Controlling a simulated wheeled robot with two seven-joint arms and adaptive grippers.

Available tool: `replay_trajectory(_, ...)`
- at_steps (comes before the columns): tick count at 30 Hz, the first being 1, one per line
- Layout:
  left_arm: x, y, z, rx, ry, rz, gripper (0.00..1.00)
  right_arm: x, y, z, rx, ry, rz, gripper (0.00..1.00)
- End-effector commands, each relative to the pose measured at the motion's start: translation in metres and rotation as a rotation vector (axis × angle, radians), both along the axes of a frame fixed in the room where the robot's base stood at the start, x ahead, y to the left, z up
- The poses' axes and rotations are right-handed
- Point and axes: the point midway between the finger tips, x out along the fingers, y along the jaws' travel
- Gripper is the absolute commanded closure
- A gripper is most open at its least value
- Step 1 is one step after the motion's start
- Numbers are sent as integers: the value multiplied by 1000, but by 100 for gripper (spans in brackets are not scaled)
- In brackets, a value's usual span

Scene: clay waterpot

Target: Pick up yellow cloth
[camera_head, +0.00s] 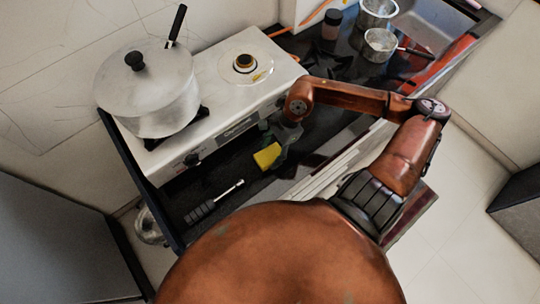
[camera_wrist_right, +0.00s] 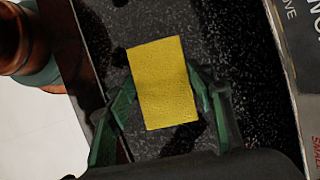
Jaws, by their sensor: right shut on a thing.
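The yellow cloth (camera_head: 267,156) is a small flat rectangle in front of the stove, over the dark counter. It fills the middle of the right wrist view (camera_wrist_right: 162,83). My right gripper (camera_head: 277,143) reaches down to it, with its green fingers (camera_wrist_right: 160,95) on either side of the cloth and shut on it. I cannot tell whether the cloth is clear of the counter. My left gripper is out of view.
A white stove (camera_head: 215,110) carries a large lidded pot (camera_head: 150,90). A black-handled tool (camera_head: 213,203) lies on the dark counter (camera_head: 188,232) at the front left. Metal cups (camera_head: 380,44) and a dark jar (camera_head: 331,30) stand at the back right.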

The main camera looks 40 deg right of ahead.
Motion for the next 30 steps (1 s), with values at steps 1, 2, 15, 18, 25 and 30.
replay_trajectory(1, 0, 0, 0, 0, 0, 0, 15, 0, -1, -2, -2, 1, -1, 68)
replay_trajectory(2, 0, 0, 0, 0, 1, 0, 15, 0, -1, -2, -2, 1, -1, 70)
replay_trajectory(15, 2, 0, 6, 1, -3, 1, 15, 0, -1, 5, -2, 0, -2, 72)
replay_trajectory(18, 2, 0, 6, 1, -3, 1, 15, 0, -2, 15, -5, -1, 0, 72)
replay_trajectory(25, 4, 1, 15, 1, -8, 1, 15, -9, -8, 47, -6, 3, -4, 72)
replay_trajectory(30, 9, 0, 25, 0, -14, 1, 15, -25, -20, 72, -3, 3, -3, 72)
